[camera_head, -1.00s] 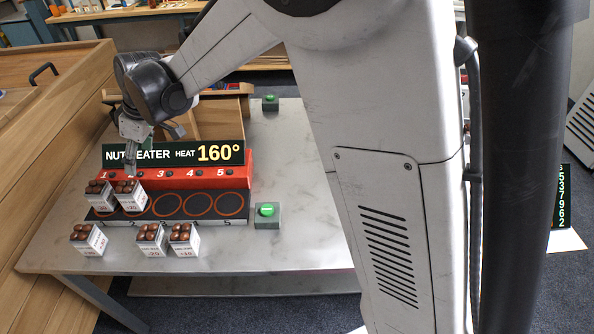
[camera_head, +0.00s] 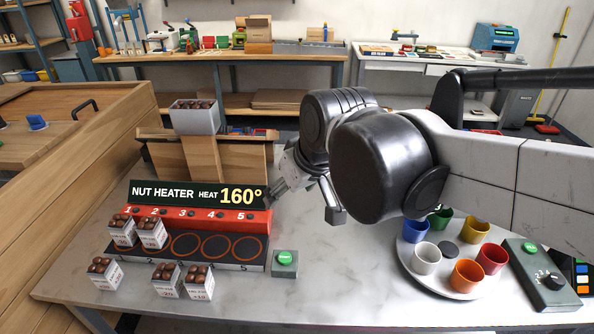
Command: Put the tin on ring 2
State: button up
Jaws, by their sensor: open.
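The tins are small white labelled boxes with brown chestnuts on top. One tin (camera_head: 151,236) stands upright over ring 2 and mostly hides it. Another tin (camera_head: 121,232) stands at ring 1, close to its left. Three more tins stand on the table in front of the heater: one at left (camera_head: 105,276) and two side by side (camera_head: 167,284) (camera_head: 199,285). The nut heater (camera_head: 200,222) has a red panel numbered 1 to 5; its right three rings are bare. My gripper (camera_head: 274,196) is open, apart from the tins, near the heater sign's right end. Its fingertips are small and partly unclear.
A green-button box (camera_head: 285,264) stands right of the heater. A round tray (camera_head: 408,262) of coloured cups and a control box (camera_head: 541,272) stand farther right. Behind the heater are a wooden stand (camera_head: 230,165) and a grey bin (camera_head: 195,120) of chestnuts. The table's front middle is clear.

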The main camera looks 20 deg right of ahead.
jog(key=s+d+f+m+t+h, duration=0.1)
jog(key=s+d+f+m, duration=0.2)
jog(key=s+d, duration=0.3)
jog(key=s, duration=0.3)
jog(key=shift+d+f, duration=0.15)
jog(key=shift+d, duration=0.1)
